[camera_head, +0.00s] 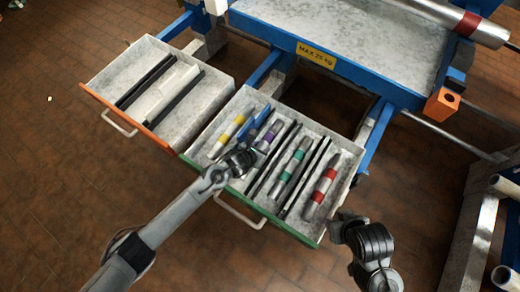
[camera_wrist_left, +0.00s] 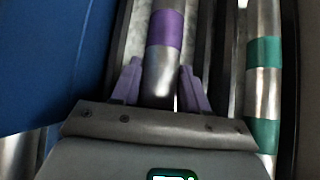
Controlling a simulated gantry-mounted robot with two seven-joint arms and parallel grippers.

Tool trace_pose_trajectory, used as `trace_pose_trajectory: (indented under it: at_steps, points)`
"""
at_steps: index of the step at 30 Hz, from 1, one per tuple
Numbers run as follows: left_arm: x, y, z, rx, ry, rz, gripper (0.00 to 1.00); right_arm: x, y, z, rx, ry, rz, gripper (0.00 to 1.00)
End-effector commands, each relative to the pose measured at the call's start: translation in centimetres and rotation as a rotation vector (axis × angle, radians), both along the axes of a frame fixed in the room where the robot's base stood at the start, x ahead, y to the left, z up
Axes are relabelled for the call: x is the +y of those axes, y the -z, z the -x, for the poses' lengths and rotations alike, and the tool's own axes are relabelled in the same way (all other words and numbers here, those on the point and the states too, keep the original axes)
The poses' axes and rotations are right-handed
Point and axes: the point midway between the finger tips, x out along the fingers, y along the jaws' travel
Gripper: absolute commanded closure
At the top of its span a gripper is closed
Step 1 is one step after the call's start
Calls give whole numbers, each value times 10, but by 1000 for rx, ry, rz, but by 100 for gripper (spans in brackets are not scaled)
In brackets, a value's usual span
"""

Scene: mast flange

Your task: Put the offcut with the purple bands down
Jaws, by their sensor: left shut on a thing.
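The offcut with the purple bands (camera_head: 268,140) is a grey metal tube in the green-fronted drawer (camera_head: 325,231). In the left wrist view the offcut (camera_wrist_left: 164,32) runs lengthwise between dark dividers, with one purple band in sight. My left gripper (camera_head: 249,154) is at its near end. Its two fingers (camera_wrist_left: 160,84) are on either side of the tube, shut on it. I cannot tell whether the offcut touches the drawer floor. My right gripper (camera_head: 340,220) is right of the drawer's near corner, apart from the offcuts; its jaws do not show clearly.
The same drawer holds offcuts with yellow (camera_head: 240,119), green (camera_head: 292,166) and red bands (camera_head: 322,187), dark dividers, and a blue piece (camera_head: 256,122) beside the purple-banded one. A blue-framed bench (camera_head: 330,30) stands behind.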

Motion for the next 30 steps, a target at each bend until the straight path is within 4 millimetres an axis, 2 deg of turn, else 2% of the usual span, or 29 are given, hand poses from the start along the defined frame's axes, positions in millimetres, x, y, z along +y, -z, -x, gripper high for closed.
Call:
trace_pose_trajectory:
  at_steps: [12, 13, 15, 24, 30]
  points:
    - [0, 4, -1, -2, -1, 1, 92, 2, 3, 0, -1, 5, -9, 57]
    - [0, 3, 0, -1, -1, 1, 52, 2, 2, 0, -1, 5, -9, 57]
    - [0, 3, 0, 0, -1, 0, 45, 2, 1, 0, -1, 6, -10, 57]
    - [0, 1, 0, -1, -1, 1, 45, 2, 0, 0, -1, 6, -8, 57]
    - [6, -14, 6, -2, -1, -2, 45, 1, -13, 0, 0, 2, -4, 57]
